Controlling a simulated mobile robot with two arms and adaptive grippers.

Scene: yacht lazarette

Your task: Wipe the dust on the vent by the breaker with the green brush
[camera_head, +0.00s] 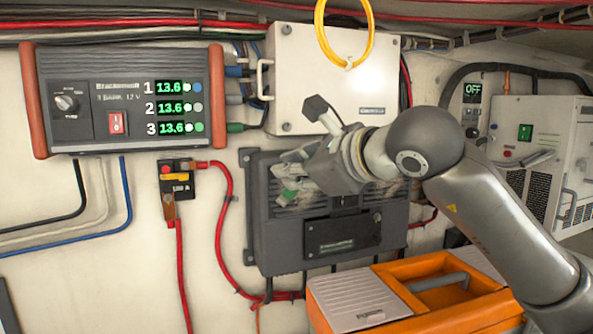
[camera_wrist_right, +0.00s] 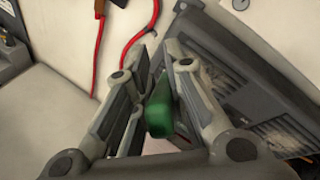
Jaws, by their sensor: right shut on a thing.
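My right gripper (camera_head: 291,176) is shut on the green brush (camera_wrist_right: 160,112), seen as a green block between the fingers in the right wrist view. A little of its green also shows in the head view (camera_head: 289,195). The gripper is in front of the upper left of the dark grey vent unit (camera_head: 283,238) and hides part of its slats. Pale dust (camera_wrist_right: 277,136) lies on the slats in the wrist view. I cannot tell whether the bristles touch the vent. The breaker (camera_head: 178,178), black with a red button and yellow lever, is on the wall left of the vent. My left gripper is not in view.
A red cable (camera_head: 224,240) loops between breaker and vent. A white box (camera_head: 318,95) with a yellow cable loop is above the vent. An orange toolbox (camera_head: 395,300) stands below. A charger panel (camera_head: 130,98) is at upper left.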

